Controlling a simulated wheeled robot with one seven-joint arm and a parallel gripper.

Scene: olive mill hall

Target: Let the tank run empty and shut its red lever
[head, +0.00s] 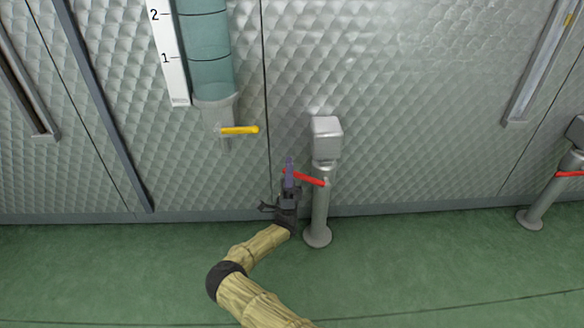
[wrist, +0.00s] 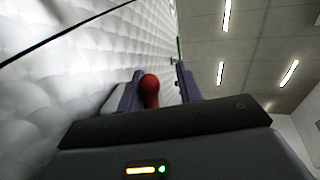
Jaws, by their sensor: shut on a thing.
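A red lever (head: 309,179) sticks out to the left from a grey post (head: 320,205) with a box-shaped head. My gripper (head: 288,170) is shut on the free end of this lever, left of the post. In the wrist view the lever's red rounded end (wrist: 151,88) sits between the two purple fingers. A clear tube (head: 206,50) with a teal tint hangs at the upper left beside a white scale marked 1 and 2. Its top is out of frame, and I cannot make out a liquid surface. A yellow lever (head: 240,130) points right below the tube.
A second post (head: 540,200) with its own red lever (head: 570,174) stands at the right edge. A quilted metal wall (head: 420,100) with vertical rails runs behind everything. The green floor (head: 430,260) is clear between the posts.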

